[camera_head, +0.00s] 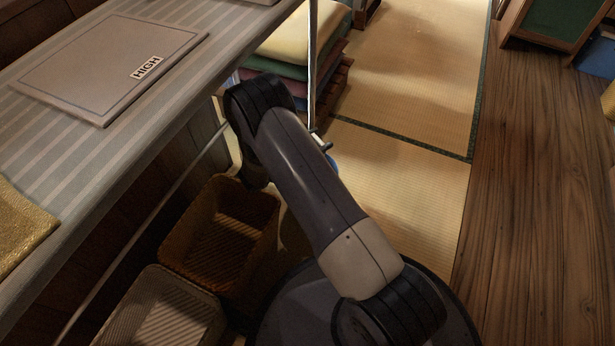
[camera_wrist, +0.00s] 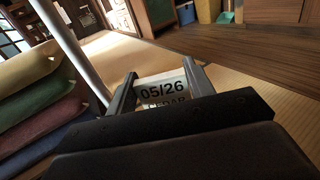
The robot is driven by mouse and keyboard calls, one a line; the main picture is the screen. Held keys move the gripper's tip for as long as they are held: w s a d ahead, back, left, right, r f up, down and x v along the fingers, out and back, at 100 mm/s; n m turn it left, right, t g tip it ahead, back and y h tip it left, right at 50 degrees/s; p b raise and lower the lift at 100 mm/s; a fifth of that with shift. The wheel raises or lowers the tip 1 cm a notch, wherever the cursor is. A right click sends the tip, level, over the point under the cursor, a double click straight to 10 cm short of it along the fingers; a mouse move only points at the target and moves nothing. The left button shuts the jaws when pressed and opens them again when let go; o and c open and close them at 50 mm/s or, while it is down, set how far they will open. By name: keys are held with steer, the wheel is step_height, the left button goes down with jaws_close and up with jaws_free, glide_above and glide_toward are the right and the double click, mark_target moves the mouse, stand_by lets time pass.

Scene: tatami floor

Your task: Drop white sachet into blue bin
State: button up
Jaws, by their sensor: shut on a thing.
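My gripper (camera_wrist: 159,76) is shut on the white sachet (camera_wrist: 161,84), which shows between the two fingers in the wrist view. Dark print on it reads "05/26", with a partly hidden second line below. In the head view my arm hides the gripper and the sachet. A blue container (camera_head: 598,58), probably the blue bin, is cut off by the right edge of the head view. It also shows far off at the top of the wrist view (camera_wrist: 186,14), well apart from my gripper. Its inside is not visible.
A striped counter (camera_head: 150,108) with a "HIGH" board (camera_head: 112,62) runs along the left. Baskets (camera_head: 178,257) stand below it. Stacked cushions (camera_wrist: 32,98) and a pale pole (camera_wrist: 72,50) stand close by. Tatami (camera_head: 410,70) and wooden floor (camera_head: 540,190) are open to the right.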

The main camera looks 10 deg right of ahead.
steer(key=shift+w+f, duration=0.2)
steer(key=shift+f, duration=0.1)
steer(key=shift+f+b, duration=1.2)
steer(key=shift+f, duration=1.55)
steer(key=o, duration=1)
steer(key=shift+o, duration=0.2)
steer(key=shift+s+a, duration=0.1)
steer(key=p+v, duration=0.2)
steer(key=v, duration=0.8)
steer(key=shift+a+p, duration=0.3)
steer(key=shift+p, duration=0.1)
